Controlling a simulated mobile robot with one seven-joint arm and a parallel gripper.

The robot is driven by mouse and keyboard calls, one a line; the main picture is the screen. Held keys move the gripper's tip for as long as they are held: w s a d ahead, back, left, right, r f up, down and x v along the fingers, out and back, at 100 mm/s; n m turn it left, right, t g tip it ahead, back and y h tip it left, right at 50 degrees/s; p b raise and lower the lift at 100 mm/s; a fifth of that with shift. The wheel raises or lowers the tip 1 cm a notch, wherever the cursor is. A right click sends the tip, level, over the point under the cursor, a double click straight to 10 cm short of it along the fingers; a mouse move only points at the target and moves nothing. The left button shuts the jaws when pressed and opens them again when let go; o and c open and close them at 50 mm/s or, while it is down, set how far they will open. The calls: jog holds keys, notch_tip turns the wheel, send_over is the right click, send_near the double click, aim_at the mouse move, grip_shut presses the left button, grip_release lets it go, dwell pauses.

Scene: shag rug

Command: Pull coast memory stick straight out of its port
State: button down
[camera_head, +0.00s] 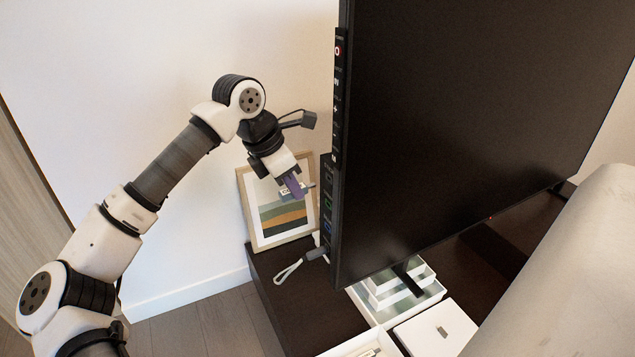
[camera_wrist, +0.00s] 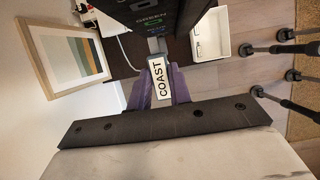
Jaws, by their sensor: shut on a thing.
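The coast memory stick (camera_wrist: 161,77) has a white label reading COAST in the wrist view. My gripper (camera_wrist: 158,88) is shut on it with purple fingers on both sides. Its metal plug (camera_wrist: 157,45) is visible, pointing at the dark port panel with a GREEN label. In the head view my gripper (camera_head: 292,187) holds the stick (camera_head: 299,192) left of the monitor's side port panel (camera_head: 327,215). A small gap shows between the plug and the panel there, so the stick appears out of the port.
A grey stick with a looped strap (camera_head: 289,270) sits at the panel's lower end. The large monitor (camera_head: 470,120) stands on a dark cabinet (camera_head: 300,300). A framed picture (camera_head: 262,228) leans on the wall behind my gripper. White boxes (camera_head: 392,287) lie below the monitor.

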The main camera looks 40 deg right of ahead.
jog(key=shift+w+a+f+b, duration=0.1)
jog(key=shift+w+a+b, duration=0.15)
jog(key=shift+a, duration=0.7)
jog(key=shift+w+a+f+b, duration=0.1)
jog(key=shift+w+a, duration=0.1)
jog(key=shift+a, duration=0.75)
